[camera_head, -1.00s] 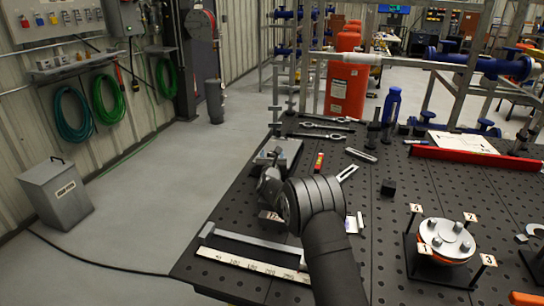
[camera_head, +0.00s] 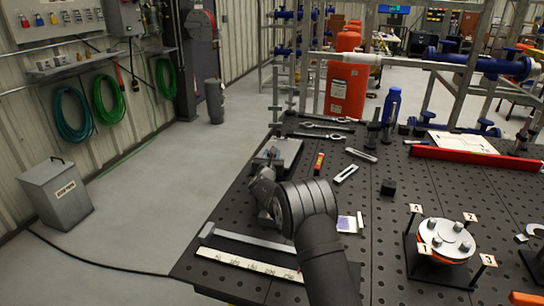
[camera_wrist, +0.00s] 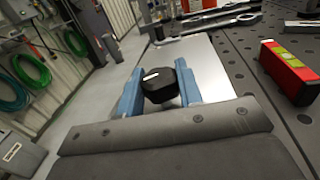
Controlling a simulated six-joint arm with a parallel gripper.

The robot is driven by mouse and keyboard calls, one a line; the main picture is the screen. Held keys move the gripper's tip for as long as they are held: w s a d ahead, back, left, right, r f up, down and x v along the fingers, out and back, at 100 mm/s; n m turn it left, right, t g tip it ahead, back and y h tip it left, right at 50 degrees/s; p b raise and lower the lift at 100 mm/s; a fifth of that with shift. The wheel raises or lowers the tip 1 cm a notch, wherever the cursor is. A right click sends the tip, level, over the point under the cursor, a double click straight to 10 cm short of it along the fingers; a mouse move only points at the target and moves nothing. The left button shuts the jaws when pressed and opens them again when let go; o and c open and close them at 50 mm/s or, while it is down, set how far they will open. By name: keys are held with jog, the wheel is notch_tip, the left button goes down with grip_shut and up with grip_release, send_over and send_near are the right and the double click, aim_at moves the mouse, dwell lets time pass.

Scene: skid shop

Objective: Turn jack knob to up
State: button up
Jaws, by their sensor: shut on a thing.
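In the wrist view a black faceted knob (camera_wrist: 158,88) with a short white mark on its top sits between the two blue fingers of my gripper (camera_wrist: 158,84). The fingers are shut on its sides. The white mark lies almost crosswise in this view, slightly tilted. A smooth grey metal plate (camera_wrist: 205,62) lies beyond and beside the knob. In the head view my gripper (camera_head: 262,184) reaches to the near side of the grey block (camera_head: 284,150) at the table's left edge. The knob cannot be made out there, and no position labels are readable around it.
A red level with a yellow-green vial (camera_wrist: 287,70) lies right of my gripper. Slotted bars (camera_head: 346,173), a black cube (camera_head: 388,187) and wrenches (camera_head: 325,125) lie on the perforated table. A long ruler (camera_head: 250,264) lies at the front. The numbered flange stand (camera_head: 447,240) is at right.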

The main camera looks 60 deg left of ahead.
jog(key=shift+m+t+h, duration=0.8)
jog(key=shift+t+h, duration=0.1)
jog(key=shift+t, duration=0.2)
jog(key=shift+f, duration=0.15)
jog(key=o, duration=1)
jog(key=v, duration=1.7)
jog(key=shift+s, duration=0.3)
jog(key=x, duration=1.7)
jog(key=shift+w, duration=0.3)
